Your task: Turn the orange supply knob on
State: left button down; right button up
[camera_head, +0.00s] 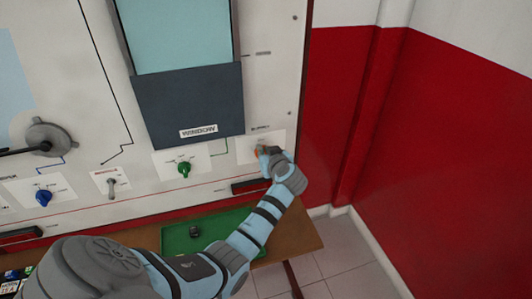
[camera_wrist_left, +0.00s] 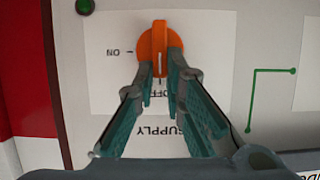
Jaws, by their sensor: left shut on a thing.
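The orange supply knob (camera_wrist_left: 158,40) stands out from its white label plate in the left wrist view. The plate reads SUPPLY, with ON beside the knob and OFF at its handle end; the lettering appears upside down. The knob's handle lies along the line to OFF. My left gripper (camera_wrist_left: 160,68) is shut on the knob's handle, one finger on each side. In the head view my left gripper (camera_head: 268,153) covers most of the knob (camera_head: 259,149). My right gripper is not in view.
The panel also carries a green knob (camera_head: 184,169), a blue knob (camera_head: 44,197), a toggle switch (camera_head: 111,187) and a large grey rotary handle (camera_head: 47,137). A green tray (camera_head: 175,240) lies on the shelf below. A red and white wall stands to the right.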

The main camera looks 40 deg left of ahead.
pick_arm(q)
jog(key=shift+f, duration=0.1)
jog(key=shift+w+d+f+m+g+y+b, duration=0.5)
jog(key=shift+m+y+b, duration=0.55)
jog(key=shift+m+b, duration=1.35)
jog(key=shift+w+d+f+m+g+y+b, duration=0.1)
jog(key=shift+w+f+m+g+y+b, duration=0.3)
jog(key=shift+m+g+y+b, duration=1.3)
jog(key=shift+w+d+f+m+t+y+b, duration=0.25)
jog(key=shift+f+m+y+b, duration=0.3)
jog(key=shift+m+b, duration=2.55)
jog(key=shift+n+b, duration=0.4)
jog(key=shift+b, duration=0.1)
jog(key=c, duration=1.7)
grip_release()
jog(key=shift+o, duration=0.2)
jog(key=shift+r, duration=0.1)
jog(key=v, duration=1.2)
